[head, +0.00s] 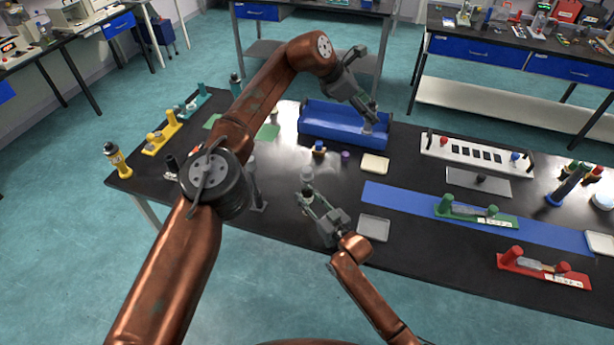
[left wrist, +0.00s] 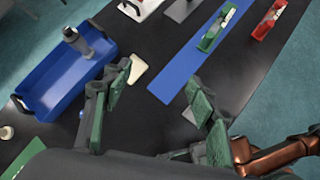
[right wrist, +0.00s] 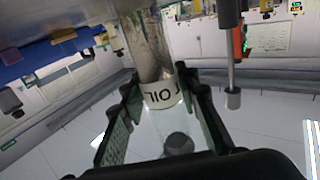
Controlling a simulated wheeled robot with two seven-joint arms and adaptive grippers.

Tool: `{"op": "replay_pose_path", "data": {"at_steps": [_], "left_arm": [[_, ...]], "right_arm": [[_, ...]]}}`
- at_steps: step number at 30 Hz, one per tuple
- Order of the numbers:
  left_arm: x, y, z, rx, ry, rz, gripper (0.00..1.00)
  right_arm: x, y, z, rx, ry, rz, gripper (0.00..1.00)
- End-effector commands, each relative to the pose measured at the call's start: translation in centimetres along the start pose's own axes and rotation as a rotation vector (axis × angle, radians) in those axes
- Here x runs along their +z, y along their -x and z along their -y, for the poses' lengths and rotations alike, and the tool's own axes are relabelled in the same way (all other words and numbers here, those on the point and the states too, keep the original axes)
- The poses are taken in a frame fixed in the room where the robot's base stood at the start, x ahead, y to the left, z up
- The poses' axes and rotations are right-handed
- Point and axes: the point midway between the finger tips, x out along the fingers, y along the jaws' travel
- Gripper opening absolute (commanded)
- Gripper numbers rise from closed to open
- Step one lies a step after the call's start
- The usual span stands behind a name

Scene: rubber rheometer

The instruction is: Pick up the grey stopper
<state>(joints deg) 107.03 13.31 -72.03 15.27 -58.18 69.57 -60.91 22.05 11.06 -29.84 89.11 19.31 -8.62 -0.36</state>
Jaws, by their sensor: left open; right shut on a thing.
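My right gripper (head: 308,200) is shut on a bottle labelled OIL (right wrist: 160,92), near the middle of the dark table. In the right wrist view the picture is upside down, and the label shows between the fingers. A grey rounded piece (right wrist: 178,143) at the bottle's clear end looks like the grey stopper; a pale grey top also shows above the gripper in the head view (head: 307,174). My left gripper (head: 372,108) is open above the blue tray's right part. In the left wrist view its fingers (left wrist: 160,105) are apart with nothing between them.
The blue tray (head: 330,138) holds a grey cylindrical item (left wrist: 78,40) near one end. A cream dish (head: 375,164) and a grey dish (head: 374,228) lie nearby. A blue strip (head: 400,200) carries a green holder (head: 475,212). A red holder (head: 540,270) stands front right.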

Motion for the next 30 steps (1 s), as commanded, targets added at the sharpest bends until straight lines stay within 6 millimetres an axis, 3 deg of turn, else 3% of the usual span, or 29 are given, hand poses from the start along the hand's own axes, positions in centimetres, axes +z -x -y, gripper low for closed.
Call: {"op": "replay_pose_path", "data": {"at_steps": [3,6,10,14,17,22,26,30], "left_arm": [[6.8,1.6,-1.8,0.053,0.189,0.259,0.53],[11.7,4.2,-3.7,0.072,0.385,0.475,0.53],[16.2,8.6,-7.0,0.064,0.675,0.738,0.53],[18.1,13.2,-10.9,0.026,1.0,0.977,0.53],[17.7,16.1,-14.1,-0.016,1.269,1.135,0.53],[13.9,19.1,-19.1,-0.098,1.762,1.352,0.53],[9.1,18.9,-21.6,-0.148,2.161,1.462,0.53],[2.9,16.8,-22.4,-0.157,2.607,1.52,0.53]], "right_arm": [[0.1,0.0,0.0,0.0,0.0,0.001,0.02],[0.1,0.0,0.0,0.0,0.0,0.001,0.02],[0.1,0.0,0.0,0.0,0.0,0.001,0.02],[0.1,0.0,0.0,0.0,0.0,0.001,0.02],[0.1,0.0,0.0,0.0,0.0,0.001,0.02],[0.1,0.0,0.0,0.0,0.0,0.001,0.02],[0.1,0.0,0.0,0.0,0.0,0.001,0.02],[0.1,0.0,0.0,0.0,0.0,0.001,0.02]]}}
